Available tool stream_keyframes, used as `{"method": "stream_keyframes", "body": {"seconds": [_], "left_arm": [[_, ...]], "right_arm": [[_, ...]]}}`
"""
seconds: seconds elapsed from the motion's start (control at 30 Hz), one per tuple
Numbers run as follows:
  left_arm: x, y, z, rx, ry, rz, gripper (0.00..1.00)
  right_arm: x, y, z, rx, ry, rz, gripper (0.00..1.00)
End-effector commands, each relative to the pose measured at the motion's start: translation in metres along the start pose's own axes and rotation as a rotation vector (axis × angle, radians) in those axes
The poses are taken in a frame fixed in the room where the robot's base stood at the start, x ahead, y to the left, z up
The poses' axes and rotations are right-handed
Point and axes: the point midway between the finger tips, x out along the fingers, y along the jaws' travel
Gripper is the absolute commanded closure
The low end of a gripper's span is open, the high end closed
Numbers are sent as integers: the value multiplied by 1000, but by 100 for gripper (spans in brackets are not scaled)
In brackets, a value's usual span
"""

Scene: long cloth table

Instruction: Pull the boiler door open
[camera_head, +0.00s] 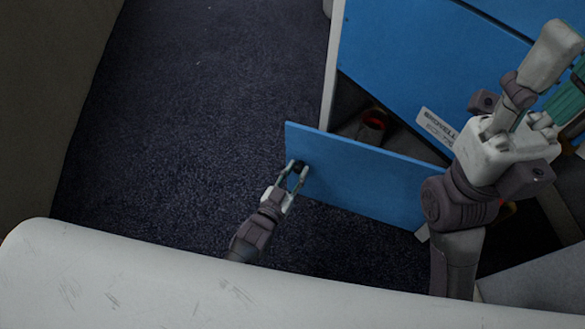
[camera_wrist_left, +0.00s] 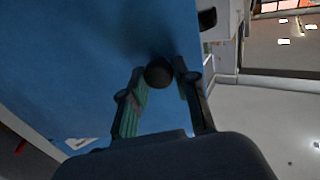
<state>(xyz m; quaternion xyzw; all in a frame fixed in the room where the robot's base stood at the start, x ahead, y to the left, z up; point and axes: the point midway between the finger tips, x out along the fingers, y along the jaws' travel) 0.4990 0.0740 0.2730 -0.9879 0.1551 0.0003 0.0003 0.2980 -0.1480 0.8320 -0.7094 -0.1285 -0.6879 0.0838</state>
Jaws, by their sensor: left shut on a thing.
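The boiler door (camera_head: 370,183) is a flat blue panel standing swung out from the blue boiler body (camera_head: 400,65), with a dark opening behind it. Near its free left edge is a small black knob (camera_head: 298,166). My left gripper (camera_head: 297,176) is shut on this knob, in front of the door. In the left wrist view the round black knob (camera_wrist_left: 158,73) sits between the teal-padded fingers, against the blue door face (camera_wrist_left: 90,60). My right gripper (camera_head: 567,103) is only partly in view at the right edge, above the boiler, and its fingertips are not clear.
Inside the opening is a dark pipe with a red ring (camera_head: 374,120). A white label (camera_head: 438,126) is on the boiler body. Dark carpet (camera_head: 200,110) is clear to the left of the door. A second black round part (camera_wrist_left: 207,18) shows near the door edge in the wrist view.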

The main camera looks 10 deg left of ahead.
Motion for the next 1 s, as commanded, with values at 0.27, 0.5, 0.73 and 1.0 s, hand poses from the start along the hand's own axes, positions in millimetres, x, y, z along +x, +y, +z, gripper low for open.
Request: {"method": "stream_keyframes", "body": {"seconds": [0.27,0.5,0.73,1.0], "left_arm": [[0,-1,0,0,2,-1,69],[0,-1,0,0,1,-1,45],[0,0,-2,0,2,0,45],[0,0,-39,-1,6,0,45]], "right_arm": [[-1,0,1,0,-3,-1,60],[-1,0,1,0,-3,-1,60],[0,0,-1,-2,2,-2,60],[0,0,0,-1,1,-1,60]]}}
